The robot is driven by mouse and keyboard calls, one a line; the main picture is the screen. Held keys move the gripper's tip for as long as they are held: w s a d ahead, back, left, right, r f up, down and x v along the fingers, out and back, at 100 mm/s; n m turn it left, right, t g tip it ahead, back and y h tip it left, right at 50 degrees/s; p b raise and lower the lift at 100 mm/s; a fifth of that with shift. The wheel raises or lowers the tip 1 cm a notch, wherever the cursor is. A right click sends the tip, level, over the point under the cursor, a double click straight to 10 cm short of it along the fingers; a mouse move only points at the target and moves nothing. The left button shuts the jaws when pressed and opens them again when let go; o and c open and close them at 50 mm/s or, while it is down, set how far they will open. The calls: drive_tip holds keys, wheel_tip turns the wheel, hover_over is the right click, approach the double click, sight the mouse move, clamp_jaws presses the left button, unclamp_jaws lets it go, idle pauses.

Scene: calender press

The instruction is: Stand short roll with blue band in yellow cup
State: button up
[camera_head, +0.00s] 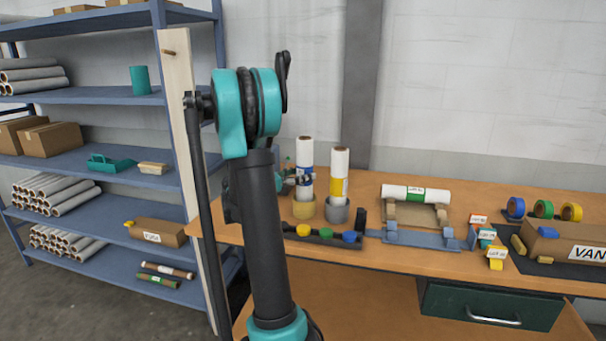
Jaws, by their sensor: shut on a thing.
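The white roll with the blue band (306,155) is upright. Its lower end is at the mouth of the yellow cup (304,210) on the workbench; I cannot tell how deep it sits. My gripper (303,181) is shut on this roll near the blue band. My arm in front hides much of the gripper.
A roll with a yellow band (339,165) stands in a grey cup (337,212) just to the right. A green-banded roll (416,193) lies on a cradle. A dark tray with coloured caps (325,239) sits in front. Blue shelving (130,98) stands left.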

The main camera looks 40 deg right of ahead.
drive_tip(key=o, duration=1.4)
drive_tip(key=shift+a, duration=0.1)
drive_tip(key=a, duration=0.7)
drive_tip(key=w+a, duration=0.1)
drive_tip(key=a, duration=0.3)
drive_tip(key=shift+a, duration=0.35)
drive_tip(key=shift+a, duration=0.1)
